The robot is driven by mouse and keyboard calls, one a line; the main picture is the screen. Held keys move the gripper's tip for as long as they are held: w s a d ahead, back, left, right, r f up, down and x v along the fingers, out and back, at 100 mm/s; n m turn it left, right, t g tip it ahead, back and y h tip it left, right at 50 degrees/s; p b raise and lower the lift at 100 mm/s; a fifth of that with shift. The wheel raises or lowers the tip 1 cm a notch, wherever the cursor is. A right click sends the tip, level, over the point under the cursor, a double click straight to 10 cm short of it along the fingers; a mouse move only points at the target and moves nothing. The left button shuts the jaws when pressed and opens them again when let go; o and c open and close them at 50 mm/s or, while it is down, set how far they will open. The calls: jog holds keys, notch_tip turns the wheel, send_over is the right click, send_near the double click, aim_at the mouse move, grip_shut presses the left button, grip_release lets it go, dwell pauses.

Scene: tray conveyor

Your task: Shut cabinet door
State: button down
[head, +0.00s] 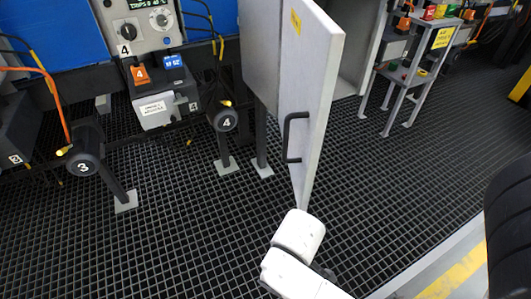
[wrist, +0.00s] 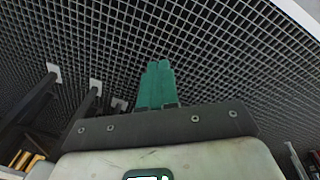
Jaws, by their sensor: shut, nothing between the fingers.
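The grey cabinet (head: 262,50) stands at the top centre of the head view. Its door (head: 318,80) stands open, swung out toward me, with a black handle (head: 288,138) on its face. The door is not recognisable in the wrist view. My arm's white links show below the door's lower edge in the head view, and the gripper is hidden there. In the wrist view my gripper (wrist: 156,75) shows its green fingers together with nothing between them, over the floor grating. I cannot tell how far it is from the door.
A grey stand with coloured buttons (head: 420,75) is right of the cabinet. Control boxes and black rollers marked 3 (head: 84,165) and 4 (head: 226,120) stand at left. The dark grated floor (head: 190,240) is clear in front. A black rounded object (head: 510,220) is at the right edge.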

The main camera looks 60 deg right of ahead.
jog(key=w+d+r+n+h, duration=0.2)
jog(key=w+d+r+h, duration=0.2)
jog(key=w+r+h, duration=0.6)
jog(key=w+a+r+h+p, duration=0.1)
jog(key=a+r+h+p, duration=0.1)
jog(key=a+r, duration=0.3)
jog(key=a+r+m+h+p, duration=0.1)
jog(key=a+r+h, duration=0.3)
jog(key=r, duration=1)
jog(key=shift+w+a+m+h+p, duration=0.3)
jog(key=shift+w+a+p, duration=0.15)
jog(key=shift+p, duration=0.25)
jog(key=shift+d+p, duration=0.1)
jog(key=shift+p, duration=0.45)
jog(key=p, duration=0.3)
jog(key=shift+d+f, duration=0.1)
jog(key=shift+d, duration=0.2)
jog(key=shift+d+p, duration=0.15)
jog(key=shift+p, duration=0.3)
